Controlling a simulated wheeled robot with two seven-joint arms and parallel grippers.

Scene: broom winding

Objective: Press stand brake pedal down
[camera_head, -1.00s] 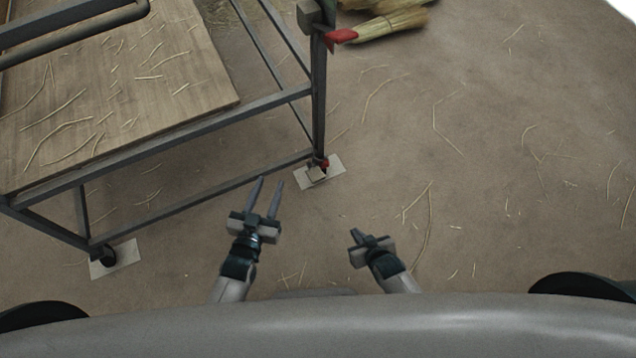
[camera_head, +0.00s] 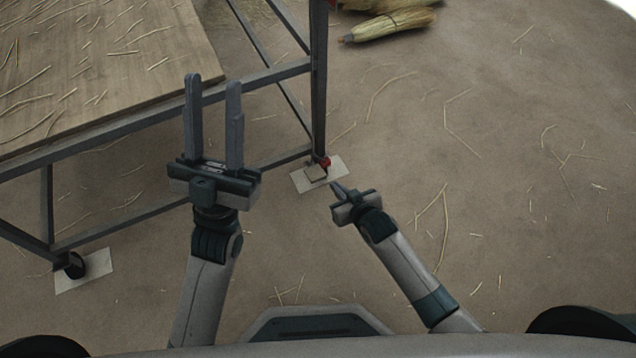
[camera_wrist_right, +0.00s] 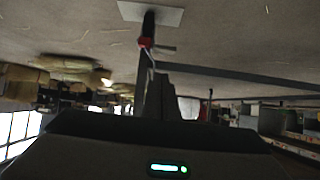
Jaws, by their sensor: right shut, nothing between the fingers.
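The metal stand (camera_head: 319,95) has a leg that ends at a caster on a pale floor plate (camera_head: 304,183). The red brake pedal (camera_head: 325,163) is at the foot of that leg. It also shows as a small red part in the right wrist view (camera_wrist_right: 146,43), in line with the fingers. My right gripper (camera_head: 337,187) is shut and empty, its tips just below and right of the pedal in the head view; whether they touch it I cannot tell. My left gripper (camera_head: 213,85) is open and empty, raised in front of the stand's lower rails.
A wooden board (camera_head: 110,60) with loose straws lies in the stand's frame. Another caster (camera_head: 75,265) stands on a plate (camera_head: 92,272) at the lower left. Straw bundles (camera_head: 395,22) lie at the back. The floor at right is open, with scattered straws.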

